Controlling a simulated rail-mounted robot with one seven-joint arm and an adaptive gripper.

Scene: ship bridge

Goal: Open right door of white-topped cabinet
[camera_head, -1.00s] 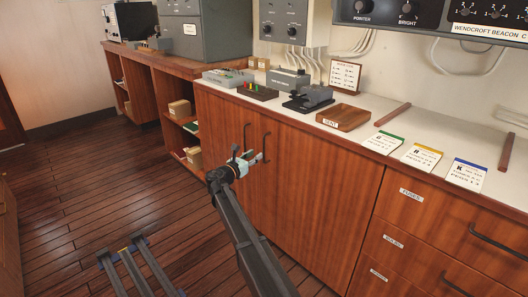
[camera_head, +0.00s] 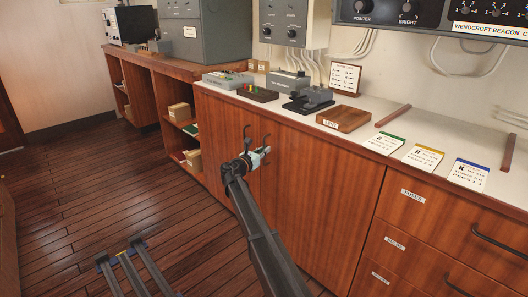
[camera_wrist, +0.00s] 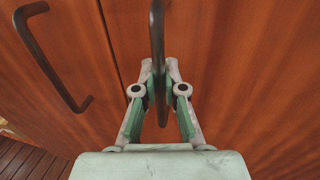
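The white-topped cabinet (camera_head: 430,138) stands on the right in the head view, with its two wooden doors closed. The right door (camera_head: 318,185) has a dark vertical bar handle near the seam; this handle (camera_wrist: 157,45) runs between my fingers in the wrist view. My gripper (camera_head: 264,153) is at that handle, and the wrist view shows its fingertips (camera_wrist: 159,80) closed in on both sides of the bar. The left door's handle (camera_wrist: 50,65) is to the left, clear of my fingers. In the head view, my gripper partly hides the right handle.
Labelled drawers (camera_head: 425,210) are to the right of the doors. Open shelves (camera_head: 182,130) with boxes are to the left. A wooden tray (camera_head: 345,118), a telegraph key (camera_head: 308,100) and cards stand on the top. The floor (camera_head: 100,190) at left is clear.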

